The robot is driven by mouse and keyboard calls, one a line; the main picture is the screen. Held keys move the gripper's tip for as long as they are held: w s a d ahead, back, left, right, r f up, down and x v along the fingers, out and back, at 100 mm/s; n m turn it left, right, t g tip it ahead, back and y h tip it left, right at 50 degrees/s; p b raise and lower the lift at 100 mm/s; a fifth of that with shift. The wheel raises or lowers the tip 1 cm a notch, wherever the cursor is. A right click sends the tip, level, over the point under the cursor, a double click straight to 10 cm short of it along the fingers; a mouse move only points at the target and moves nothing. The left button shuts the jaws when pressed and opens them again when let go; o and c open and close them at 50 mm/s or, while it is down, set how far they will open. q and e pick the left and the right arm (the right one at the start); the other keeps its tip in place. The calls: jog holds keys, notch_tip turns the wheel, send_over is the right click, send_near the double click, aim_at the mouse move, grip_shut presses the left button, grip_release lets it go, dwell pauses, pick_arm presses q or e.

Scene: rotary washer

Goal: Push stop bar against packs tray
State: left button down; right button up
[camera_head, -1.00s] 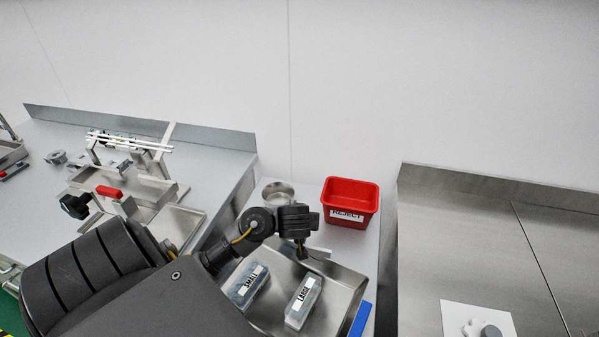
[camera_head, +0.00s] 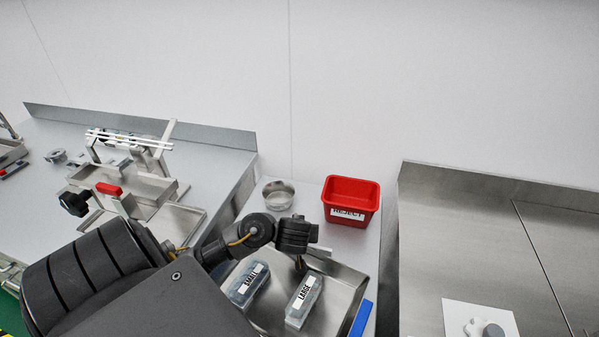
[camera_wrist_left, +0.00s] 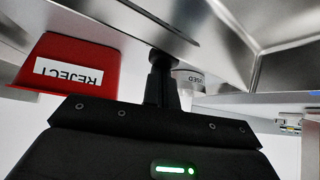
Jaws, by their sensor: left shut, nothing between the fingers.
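The packs tray (camera_head: 352,283) is a shallow metal tray at the lower middle of the head view. It holds a pack labelled SMALL (camera_head: 249,287) and a pack labelled LARGE (camera_head: 304,300). My left gripper (camera_head: 300,266) is shut and empty, fingers down at the tray's far side, just behind the LARGE pack. In the left wrist view its fingertips (camera_wrist_left: 160,58) meet or nearly meet a metal edge (camera_wrist_left: 150,20); contact is unclear. A blue bar (camera_head: 361,318) lies along the tray's right side. I cannot tell which piece is the stop bar. My right gripper is not in view.
A red REJECT bin (camera_head: 350,201) stands behind the tray, with a round metal dish (camera_head: 278,194) to its left. A metal fixture with a red handle (camera_head: 109,188) stands on the left bench. A steel counter (camera_head: 455,245) is at the right, across a gap.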

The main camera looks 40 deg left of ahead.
pick_arm(q)
jog(key=shift+s+d+f, duration=0.25)
jog(key=shift+f, duration=0.05)
jog(key=shift+s+r, duration=0.1)
jog(key=shift+r, duration=0.05)
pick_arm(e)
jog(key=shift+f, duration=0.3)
pick_arm(q)
jog(key=w+a+r, duration=0.1)
jog(key=w+a+p, duration=0.1)
jog(key=w, duration=0.1)
jog(key=shift+r, duration=0.35)
jog(key=p+v, duration=0.1)
jog(key=v, duration=0.7)
jog(key=shift+s+d+r, duration=0.15)
jog(key=shift+s+r, duration=0.05)
jog(key=shift+s, duration=0.1)
jog(key=shift+r, duration=0.1)
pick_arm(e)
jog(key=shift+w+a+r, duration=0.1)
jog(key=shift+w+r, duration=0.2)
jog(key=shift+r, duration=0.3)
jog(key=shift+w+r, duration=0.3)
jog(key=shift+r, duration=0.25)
